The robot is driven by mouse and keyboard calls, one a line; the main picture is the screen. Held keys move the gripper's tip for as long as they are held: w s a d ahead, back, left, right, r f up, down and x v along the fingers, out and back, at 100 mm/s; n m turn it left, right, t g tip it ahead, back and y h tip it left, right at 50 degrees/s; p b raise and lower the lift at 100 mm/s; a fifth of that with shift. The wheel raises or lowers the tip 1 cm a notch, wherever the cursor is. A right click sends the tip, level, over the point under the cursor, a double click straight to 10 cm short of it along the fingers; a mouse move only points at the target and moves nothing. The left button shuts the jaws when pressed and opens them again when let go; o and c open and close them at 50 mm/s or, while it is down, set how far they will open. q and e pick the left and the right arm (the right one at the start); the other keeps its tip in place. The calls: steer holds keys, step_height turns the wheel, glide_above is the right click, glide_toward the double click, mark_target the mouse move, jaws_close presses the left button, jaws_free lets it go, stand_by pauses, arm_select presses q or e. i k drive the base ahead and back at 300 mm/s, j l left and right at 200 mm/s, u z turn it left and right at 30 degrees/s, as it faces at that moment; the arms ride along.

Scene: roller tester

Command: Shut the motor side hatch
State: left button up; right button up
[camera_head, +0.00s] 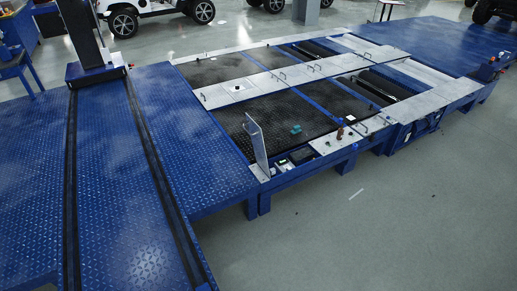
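A grey metal hatch plate (257,150) stands nearly upright at the near edge of the blue roller tester, left of the middle of the view. It looks like the motor side hatch, standing open. To its right is an uncovered bay (300,157) with small dark parts and a green one inside. Neither of my grippers shows in this view.
Light metal covers (238,88) with handles, dark floor panels (275,118) and black rollers (385,85) fill the tester frame. A small teal item (296,129) lies on a dark panel. The grey floor (370,230) in front is mostly clear.

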mark_target(255, 150)
steer(key=i+l, duration=0.1)
steer(key=l, duration=0.25)
steer(key=i+l, duration=0.8)
steer(key=l, duration=0.15)
steer(key=i, duration=0.75)
steer(key=i+j, duration=0.1)
steer(key=i, duration=0.65)
steer(key=z, duration=0.05)
